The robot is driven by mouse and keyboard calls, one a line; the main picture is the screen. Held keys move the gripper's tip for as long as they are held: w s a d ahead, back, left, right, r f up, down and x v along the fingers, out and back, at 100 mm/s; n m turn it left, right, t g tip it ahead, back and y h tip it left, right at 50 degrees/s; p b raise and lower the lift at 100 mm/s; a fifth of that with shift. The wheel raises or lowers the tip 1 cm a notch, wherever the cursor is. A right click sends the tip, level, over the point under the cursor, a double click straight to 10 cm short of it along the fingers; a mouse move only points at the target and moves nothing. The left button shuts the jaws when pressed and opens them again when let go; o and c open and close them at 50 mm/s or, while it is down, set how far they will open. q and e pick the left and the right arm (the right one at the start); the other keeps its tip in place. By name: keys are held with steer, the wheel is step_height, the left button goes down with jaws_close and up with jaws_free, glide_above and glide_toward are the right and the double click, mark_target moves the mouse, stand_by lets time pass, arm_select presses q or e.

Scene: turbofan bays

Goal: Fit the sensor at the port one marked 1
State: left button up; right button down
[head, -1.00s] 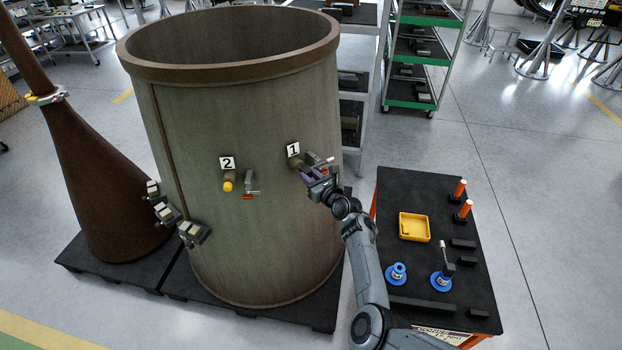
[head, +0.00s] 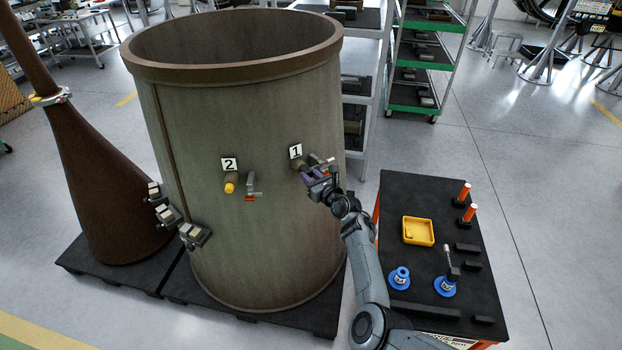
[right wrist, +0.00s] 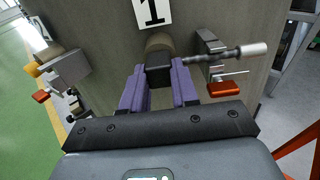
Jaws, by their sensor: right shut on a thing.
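A large grey-brown cylindrical casing (head: 200,110) stands upright, with a port marked by a white "1" label (head: 296,152); the label also shows in the right wrist view (right wrist: 152,10). My right gripper (head: 310,176) is at this port, and its purple fingers (right wrist: 160,88) are shut on a dark block-like part, the sensor (right wrist: 160,70). The sensor is in line with the brownish round port boss (right wrist: 159,43) and appears to meet it; how far it is seated is hidden. My left gripper is not in view.
Beside port 1 is a bracket (right wrist: 210,42) with a white-tipped rod and red tab. Port 2 (head: 231,180) has a yellow cap. A black-topped cart (head: 440,215) at right holds a yellow tray (head: 418,232), blue round pieces and orange-topped pegs.

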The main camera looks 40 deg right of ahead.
steer(key=shift+w, duration=0.1)
steer(key=c, duration=0.8)
jaws_free()
steer(key=shift+s, duration=0.5)
steer(key=s, duration=0.3)
steer(key=s+r+p, duration=0.1)
steer(key=s, duration=0.5)
steer(key=shift+s+a+r, duration=0.2)
steer(key=shift+s+a, duration=0.15)
